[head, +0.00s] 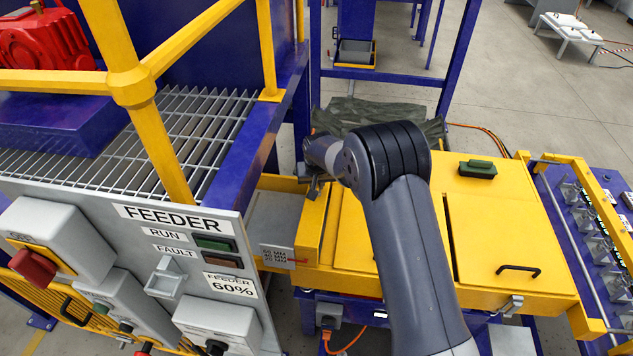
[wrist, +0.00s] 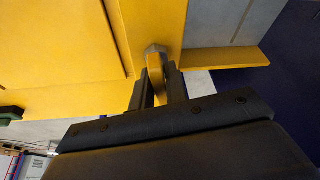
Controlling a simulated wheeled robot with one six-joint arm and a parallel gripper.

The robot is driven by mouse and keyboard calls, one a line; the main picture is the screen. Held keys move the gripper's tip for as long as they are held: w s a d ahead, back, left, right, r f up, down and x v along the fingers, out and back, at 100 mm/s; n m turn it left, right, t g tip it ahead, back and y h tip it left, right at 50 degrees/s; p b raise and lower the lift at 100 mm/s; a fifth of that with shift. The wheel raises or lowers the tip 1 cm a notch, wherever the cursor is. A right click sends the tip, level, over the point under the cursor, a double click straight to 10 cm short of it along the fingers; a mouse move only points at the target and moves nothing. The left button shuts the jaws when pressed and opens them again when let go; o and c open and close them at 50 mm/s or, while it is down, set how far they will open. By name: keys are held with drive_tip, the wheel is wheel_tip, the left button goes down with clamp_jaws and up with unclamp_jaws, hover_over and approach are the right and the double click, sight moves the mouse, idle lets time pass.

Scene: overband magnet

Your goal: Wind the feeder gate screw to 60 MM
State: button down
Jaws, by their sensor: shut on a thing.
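The feeder gate screw (wrist: 155,60) shows in the wrist view as a metal piece with a hex-shaped end, against the yellow housing. My gripper (wrist: 158,82) has its two dark fingers on either side of it and is shut on it. In the head view my gripper (head: 315,186) is at the left end of the yellow housing, partly behind my own arm, and the screw cannot be made out there. A small scale plate (head: 276,254) with several MM lines is below, on the housing's front. A red pointer mark (head: 299,262) is beside its lower lines; the exact reading is too small to tell.
The grey feeder panel (head: 130,235) and yellow railing (head: 165,140) stand close on the left. The yellow housing (head: 505,225) with a black handle (head: 518,268) extends right. A dark green item (head: 478,169) lies on it. Open floor (head: 520,90) is behind.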

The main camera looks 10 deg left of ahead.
drive_tip(key=shift+n, duration=0.7)
drive_tip(key=n+g+y+b, duration=0.1)
drive_tip(key=n+b, duration=0.1)
drive_tip(key=n, duration=0.1)
drive_tip(key=shift+f+n, duration=0.15)
drive_tip(key=shift+n, duration=0.15)
drive_tip(key=shift+n+y+b, duration=0.4)
drive_tip(key=shift+n+b, duration=0.15)
drive_tip(key=shift+n, duration=0.15)
